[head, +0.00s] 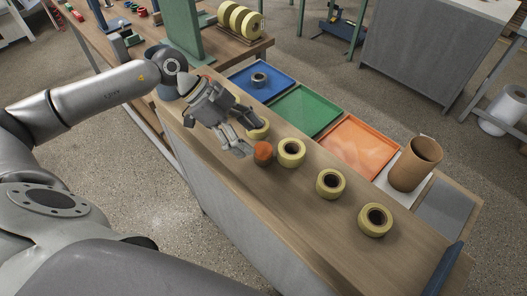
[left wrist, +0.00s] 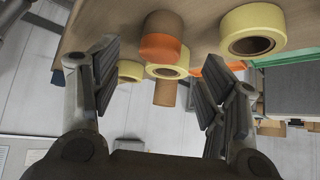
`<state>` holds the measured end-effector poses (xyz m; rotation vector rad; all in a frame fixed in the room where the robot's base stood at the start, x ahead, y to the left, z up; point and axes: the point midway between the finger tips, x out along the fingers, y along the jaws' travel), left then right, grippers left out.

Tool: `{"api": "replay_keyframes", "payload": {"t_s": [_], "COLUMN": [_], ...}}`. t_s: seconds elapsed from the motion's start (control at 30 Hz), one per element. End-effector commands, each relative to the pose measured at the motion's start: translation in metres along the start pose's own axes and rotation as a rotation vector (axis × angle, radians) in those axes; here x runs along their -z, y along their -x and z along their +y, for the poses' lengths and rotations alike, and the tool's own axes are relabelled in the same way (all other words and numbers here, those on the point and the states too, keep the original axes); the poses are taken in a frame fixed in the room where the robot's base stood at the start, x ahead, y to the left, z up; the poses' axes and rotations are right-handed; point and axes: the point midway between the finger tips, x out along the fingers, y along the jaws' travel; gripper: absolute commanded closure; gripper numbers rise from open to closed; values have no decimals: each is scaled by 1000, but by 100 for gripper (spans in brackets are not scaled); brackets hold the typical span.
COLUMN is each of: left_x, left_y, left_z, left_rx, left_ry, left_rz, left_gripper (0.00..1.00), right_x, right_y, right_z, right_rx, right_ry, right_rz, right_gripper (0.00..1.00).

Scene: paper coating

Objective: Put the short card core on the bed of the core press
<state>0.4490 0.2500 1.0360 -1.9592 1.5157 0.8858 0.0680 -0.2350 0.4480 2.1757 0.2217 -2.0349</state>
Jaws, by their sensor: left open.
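My left gripper (head: 249,137) is open and empty above the bench, beside a small orange-brown cylinder (head: 263,153). In the left wrist view, this cylinder (left wrist: 162,38) shows beyond the open fingers, brown on one part and orange on the other. A hollow brown card tube (head: 415,163) stands upright on a white sheet at the right of the bench. A brown piece (left wrist: 165,92) also shows in the left wrist view, partly hidden. I cannot tell for sure which part is the core press bed. My right gripper is not in view.
Several yellow rolls (head: 330,184) stand along the bench (head: 300,220), one partly behind my left gripper. Blue (head: 280,84), green (head: 305,111) and orange (head: 358,148) trays lie along the far side. A green frame (head: 178,32) stands on another table.

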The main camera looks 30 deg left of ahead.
Motion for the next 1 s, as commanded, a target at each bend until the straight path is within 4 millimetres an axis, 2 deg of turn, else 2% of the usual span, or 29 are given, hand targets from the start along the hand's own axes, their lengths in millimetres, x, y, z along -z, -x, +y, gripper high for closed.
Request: {"api": "replay_keyframes", "payload": {"t_s": [0.07, 0.17, 0.3, 0.43, 0.73, 1.0], "left_x": [0, -1, -5, -5, -7, -7], "left_y": [-4, -14, -35, -50, -56, -56], "left_z": [0, 2, 5, 3, 3, 3], "left_rx": [0, -3, -4, 0, 1, 1], "left_ry": [0, 2, 2, 0, 0, -1], "left_rz": [0, 2, 2, 2, 0, 0], "left_gripper": [32, 32, 32, 32, 32, 66], "right_x": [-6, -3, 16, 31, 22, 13], "right_y": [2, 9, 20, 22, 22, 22], "right_z": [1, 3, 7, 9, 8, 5], "right_rx": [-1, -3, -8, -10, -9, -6], "right_ry": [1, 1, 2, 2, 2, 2], "right_rz": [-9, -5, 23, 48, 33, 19], "right_gripper": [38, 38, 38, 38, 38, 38]}}
